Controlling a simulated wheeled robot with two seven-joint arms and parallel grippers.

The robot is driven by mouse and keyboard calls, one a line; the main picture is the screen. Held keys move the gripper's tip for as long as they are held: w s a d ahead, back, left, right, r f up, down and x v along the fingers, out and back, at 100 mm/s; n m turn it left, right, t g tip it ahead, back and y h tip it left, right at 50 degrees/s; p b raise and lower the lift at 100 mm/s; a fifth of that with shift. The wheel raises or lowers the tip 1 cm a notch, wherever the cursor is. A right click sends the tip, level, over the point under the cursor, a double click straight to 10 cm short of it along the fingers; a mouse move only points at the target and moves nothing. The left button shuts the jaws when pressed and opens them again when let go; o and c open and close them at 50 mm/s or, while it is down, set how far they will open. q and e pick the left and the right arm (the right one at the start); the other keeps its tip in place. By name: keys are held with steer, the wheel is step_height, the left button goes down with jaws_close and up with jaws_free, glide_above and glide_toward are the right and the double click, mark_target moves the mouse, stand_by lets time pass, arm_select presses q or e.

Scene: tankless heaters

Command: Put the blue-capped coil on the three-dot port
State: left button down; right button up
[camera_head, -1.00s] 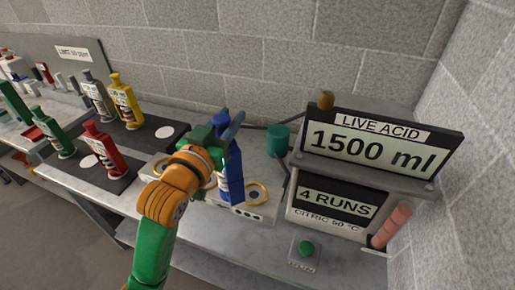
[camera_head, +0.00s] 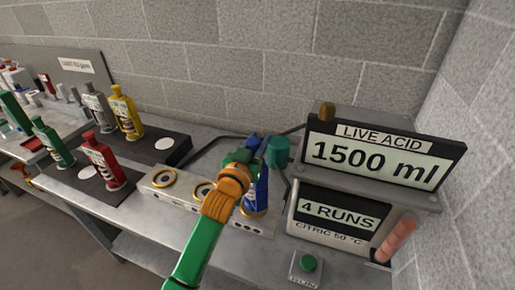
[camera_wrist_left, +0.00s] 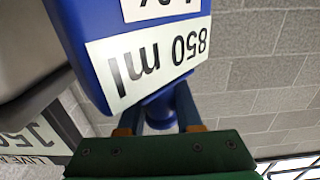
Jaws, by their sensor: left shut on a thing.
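The blue-capped coil (camera_head: 261,192) is a blue bottle-shaped body. In the left wrist view its body (camera_wrist_left: 115,35) fills the top with an upside-down "850 ml" label. My left gripper (camera_head: 247,156) is shut on its neck, also seen in the left wrist view (camera_wrist_left: 160,120). The coil looks upright over the right end of the pale port block (camera_head: 185,206). The left ring port (camera_head: 163,178) and middle ring port (camera_head: 203,189) show empty. The right port, by small dark dots, is hidden behind coil and gripper; whether the coil touches it I cannot tell.
Yellow (camera_head: 126,113), grey (camera_head: 98,102), red (camera_head: 102,162) and green (camera_head: 52,142) coils stand at the left. A teal cylinder (camera_head: 279,152) and the display unit (camera_head: 383,152) stand close right. A green button (camera_head: 309,263) sits in front.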

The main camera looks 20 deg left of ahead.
arm_select(q)
step_height(320, 180, down, 2)
steer(key=shift+s, duration=0.1)
steer(key=shift+f, duration=0.2)
steer(key=c, duration=0.6)
jaws_free()
steer(key=shift+s, duration=0.1)
steer(key=shift+r, duration=0.1)
